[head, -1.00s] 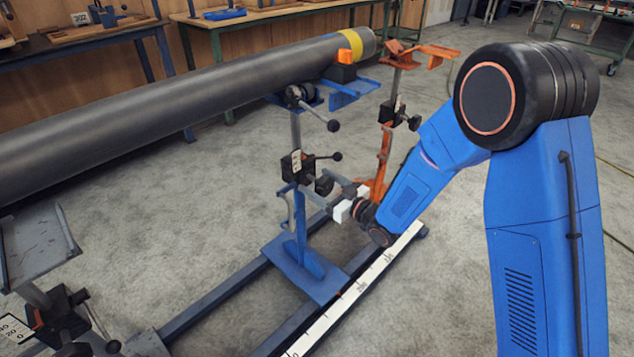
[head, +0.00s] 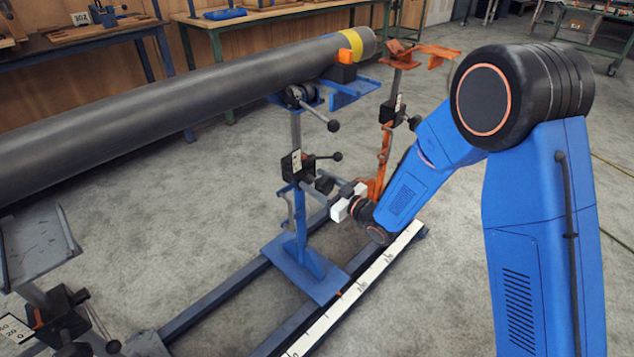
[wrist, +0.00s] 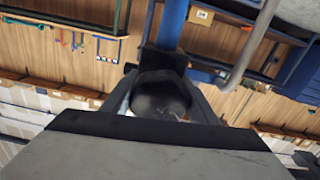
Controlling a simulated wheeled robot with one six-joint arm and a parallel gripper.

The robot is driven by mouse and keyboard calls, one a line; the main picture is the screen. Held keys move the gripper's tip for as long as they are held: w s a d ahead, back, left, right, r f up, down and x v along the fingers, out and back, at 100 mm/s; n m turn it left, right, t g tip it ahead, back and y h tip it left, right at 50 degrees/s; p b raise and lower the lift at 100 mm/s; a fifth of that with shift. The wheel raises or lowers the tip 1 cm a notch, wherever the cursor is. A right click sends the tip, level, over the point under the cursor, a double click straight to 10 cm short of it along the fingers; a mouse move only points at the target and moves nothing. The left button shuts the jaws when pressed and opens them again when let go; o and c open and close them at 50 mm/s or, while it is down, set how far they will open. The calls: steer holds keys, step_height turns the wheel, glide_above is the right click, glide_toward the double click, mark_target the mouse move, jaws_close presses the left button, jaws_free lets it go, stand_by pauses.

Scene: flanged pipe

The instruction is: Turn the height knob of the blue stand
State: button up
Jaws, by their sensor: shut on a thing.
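The blue stand (head: 299,253) stands upright on the rail frame, with its blue head under the pipe (head: 200,87). A black clamp block with a scale plate (head: 292,163) sits on its post. The dark height knob (head: 323,184) is on the right side of the post, below the clamp handle. My gripper (head: 334,187) reaches it from the right and is shut on it. In the wrist view the round dark knob (wrist: 160,96) sits between the two fingers, and the blue post (wrist: 172,25) rises behind it. The fingers partly hide the knob in the head view.
A black ball-ended handle (head: 336,156) juts out just above my gripper. An orange stand (head: 384,150) is close behind it. A grey stand (head: 40,250) is at the left. A rail with a white scale (head: 350,292) runs below my wrist. Open floor lies to the right.

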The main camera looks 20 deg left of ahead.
steer(key=shift+n, duration=3.8)
steer(key=o, duration=1)
steer(key=shift+o, duration=0.2)
steer(key=shift+d, duration=0.15)
steer(key=v, duration=1.7)
